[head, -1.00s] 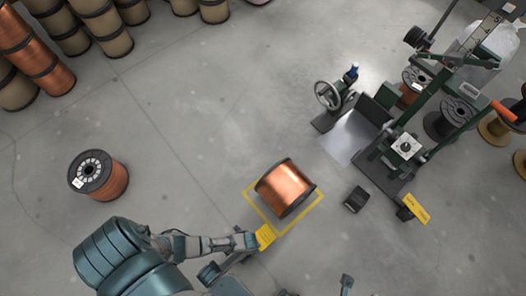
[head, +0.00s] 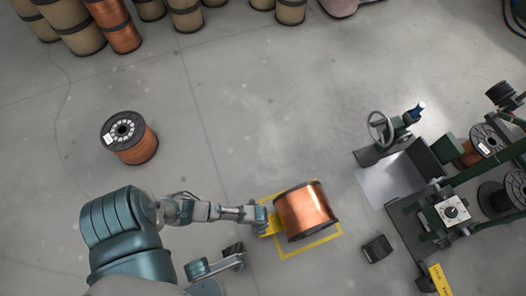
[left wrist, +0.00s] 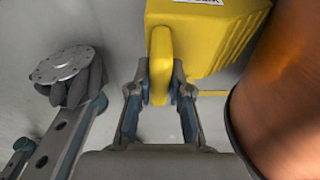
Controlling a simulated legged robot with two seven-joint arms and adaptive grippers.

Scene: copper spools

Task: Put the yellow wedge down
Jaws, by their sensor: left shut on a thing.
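The yellow wedge (head: 271,228) is at the left side of the copper spool (head: 306,210), which lies on its side inside a yellow floor outline (head: 312,248). My left gripper (head: 261,221) is shut on the wedge's handle. In the left wrist view the fingers (left wrist: 160,88) pinch the upright handle of the wedge (left wrist: 205,35), and the spool (left wrist: 285,100) fills the right edge. I cannot tell whether the wedge touches the spool or rests on the floor. My right gripper does not show.
A dark block (head: 377,249) lies right of the outline. A green machine with a handwheel (head: 381,127) stands at the right. Another copper spool (head: 129,138) stands at the left. Several spools line the back. The floor between is clear.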

